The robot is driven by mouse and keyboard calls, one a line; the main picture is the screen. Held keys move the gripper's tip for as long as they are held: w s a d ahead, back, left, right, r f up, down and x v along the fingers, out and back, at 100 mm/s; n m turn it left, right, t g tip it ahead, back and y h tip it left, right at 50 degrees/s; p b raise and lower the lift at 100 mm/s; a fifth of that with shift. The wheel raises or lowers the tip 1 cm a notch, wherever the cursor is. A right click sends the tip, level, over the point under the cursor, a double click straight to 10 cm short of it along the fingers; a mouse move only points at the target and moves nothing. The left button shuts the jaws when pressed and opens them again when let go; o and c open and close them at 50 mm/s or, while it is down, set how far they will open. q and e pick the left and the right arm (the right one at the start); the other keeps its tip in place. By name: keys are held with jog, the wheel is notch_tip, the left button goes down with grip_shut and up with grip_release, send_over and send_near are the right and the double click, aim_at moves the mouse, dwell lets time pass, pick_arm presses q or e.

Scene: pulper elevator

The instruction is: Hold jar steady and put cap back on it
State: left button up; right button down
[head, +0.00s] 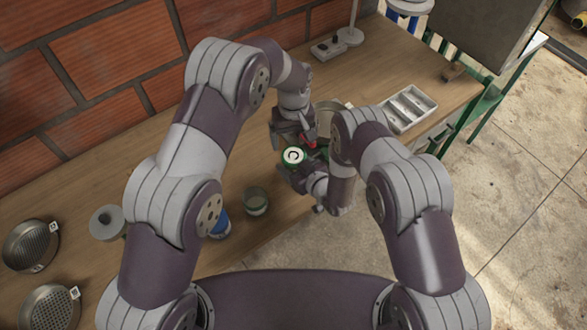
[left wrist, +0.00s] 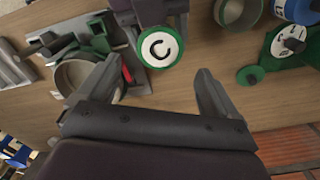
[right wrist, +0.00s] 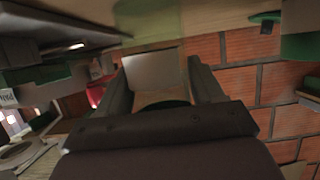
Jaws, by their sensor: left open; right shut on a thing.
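A round white top with a green rim and a dark C-shaped mark (head: 293,156) faces up between my grippers; it also shows in the left wrist view (left wrist: 160,47). My right gripper (right wrist: 157,68) is shut on the jar (right wrist: 150,75), whose pale side shows between its fingers with a dark green edge. I cannot tell whether the cap is seated on the jar. My left gripper (left wrist: 153,78) is open and empty, just behind the round top, with its fingers spread apart from it. Its fingers are partly hidden in the head view.
A glass (head: 255,201) and a blue container (head: 219,226) stand left of the grippers. Sieves (head: 31,246) lie far left. A grey tray (head: 407,109) lies right. A round pan (left wrist: 82,78) and loose green parts are close by. The brick wall (head: 100,70) bounds the table.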

aim_at(294, 155)
pick_arm(q)
notch_tip(294, 155, down, 6)
jog(key=shift+f, duration=0.25)
jog(key=c, duration=1.1)
jog(key=shift+m, duration=0.9)
jog(key=o, duration=1.2)
jog(key=shift+o, duration=0.2)
notch_tip(294, 155, up, 12)
pick_arm(e)
jog(key=shift+c, duration=0.3)
grip_release()
